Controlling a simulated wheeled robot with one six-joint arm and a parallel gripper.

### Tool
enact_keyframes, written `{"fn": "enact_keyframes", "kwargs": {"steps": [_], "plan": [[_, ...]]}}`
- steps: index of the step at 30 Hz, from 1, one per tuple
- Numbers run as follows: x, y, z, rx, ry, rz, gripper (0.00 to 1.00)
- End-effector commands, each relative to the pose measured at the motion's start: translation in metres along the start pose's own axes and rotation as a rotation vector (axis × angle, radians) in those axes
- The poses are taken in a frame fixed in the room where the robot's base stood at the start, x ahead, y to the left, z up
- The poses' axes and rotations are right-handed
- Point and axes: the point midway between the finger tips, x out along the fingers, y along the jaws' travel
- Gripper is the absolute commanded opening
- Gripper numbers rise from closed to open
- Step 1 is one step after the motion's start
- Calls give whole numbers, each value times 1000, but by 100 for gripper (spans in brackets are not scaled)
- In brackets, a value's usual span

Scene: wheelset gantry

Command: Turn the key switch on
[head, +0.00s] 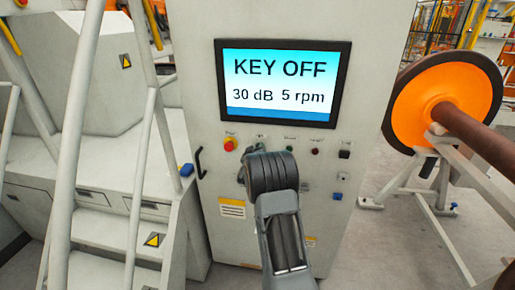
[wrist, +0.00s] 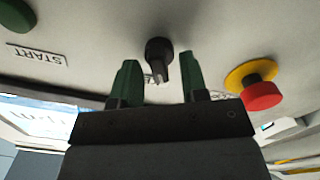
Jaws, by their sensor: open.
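The key switch (wrist: 159,48), a dark round switch with a grey key or lever piece sticking out, is on the panel in the wrist view. My gripper (wrist: 159,76) has its two green fingers apart, one on each side of the key piece, with visible gaps and nothing held. Whether the fingertips reach past the key in depth I cannot tell. In the head view my arm hides the key switch and most of the gripper in front of the panel. The screen (head: 282,83) on the cabinet reads KEY OFF, 30 dB, 5 rpm.
A red emergency button on a yellow ring (wrist: 258,85) sits close to the right finger in the wrist view. A green START button (wrist: 17,14) is at upper left. In the head view, stairs with handrails (head: 110,225) stand left and an orange wheel (head: 410,105) right.

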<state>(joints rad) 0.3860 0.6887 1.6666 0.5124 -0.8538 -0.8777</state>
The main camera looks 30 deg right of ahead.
Motion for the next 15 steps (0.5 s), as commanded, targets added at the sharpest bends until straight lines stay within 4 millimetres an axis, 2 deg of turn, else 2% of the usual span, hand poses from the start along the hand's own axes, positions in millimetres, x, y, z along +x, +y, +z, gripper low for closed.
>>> {"fn": "enact_keyframes", "kwargs": {"steps": [12,15], "plan": [[5,0,0,0,0,-1,40],[5,0,0,0,0,-1,31]]}}
